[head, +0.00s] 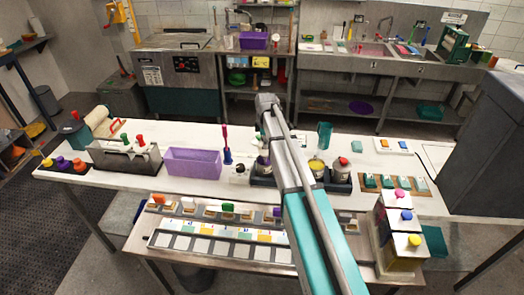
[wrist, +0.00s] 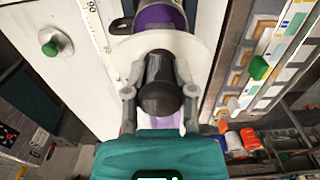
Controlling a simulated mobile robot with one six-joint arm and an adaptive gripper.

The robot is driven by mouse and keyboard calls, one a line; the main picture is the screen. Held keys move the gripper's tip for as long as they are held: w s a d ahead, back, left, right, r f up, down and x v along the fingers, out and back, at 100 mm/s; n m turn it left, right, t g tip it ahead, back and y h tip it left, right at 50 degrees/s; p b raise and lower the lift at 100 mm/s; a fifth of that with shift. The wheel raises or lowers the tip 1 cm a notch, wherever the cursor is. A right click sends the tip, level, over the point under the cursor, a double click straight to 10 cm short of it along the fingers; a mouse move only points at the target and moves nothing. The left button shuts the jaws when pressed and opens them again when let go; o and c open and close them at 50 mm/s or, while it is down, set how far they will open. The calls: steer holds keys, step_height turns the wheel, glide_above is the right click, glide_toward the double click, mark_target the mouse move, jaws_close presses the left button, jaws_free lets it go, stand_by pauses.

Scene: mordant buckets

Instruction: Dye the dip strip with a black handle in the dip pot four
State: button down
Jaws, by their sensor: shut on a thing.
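In the wrist view my gripper (wrist: 160,97) is shut on the black handle (wrist: 159,72) of a dip strip. A white disc (wrist: 203,48) surrounds the handle, and its strip is mostly hidden. A purple rounded thing (wrist: 160,17) shows just beyond the disc; I cannot tell whether it is a pot. Small pots stand along the bench: one dark-based pot (head: 262,168) beside my arm, one with yellow contents (head: 316,165), and one with a red top (head: 342,165). I cannot read any pot's number.
The white bench (head: 90,178) also bears a purple tub (head: 193,163), a metal rack with coloured handles (head: 125,156) and a board of coloured knobs (head: 395,184). A lower shelf with a swatch strip (head: 222,247) runs in front.

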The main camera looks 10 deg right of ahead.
mark_target(267, 151)
steer(key=shift+a+r+p, duration=0.15)
steer(key=shift+r+p, duration=1.35)
steer(key=shift+r, duration=0.2)
steer(key=shift+f, duration=0.2)
steer(key=shift+f+b, duration=4.05)
steer(key=shift+b, duration=0.2)
steer(key=shift+w+a+r, duration=0.1)
steer(key=shift+a+r, duration=0.1)
steer(key=shift+a, duration=0.05)
steer(key=shift+d+f, duration=0.1)
steer(key=shift+d, duration=0.1)
steer(key=shift+d+f, duration=0.1)
steer(key=shift+d, duration=0.2)
steer(key=shift+s, duration=0.2)
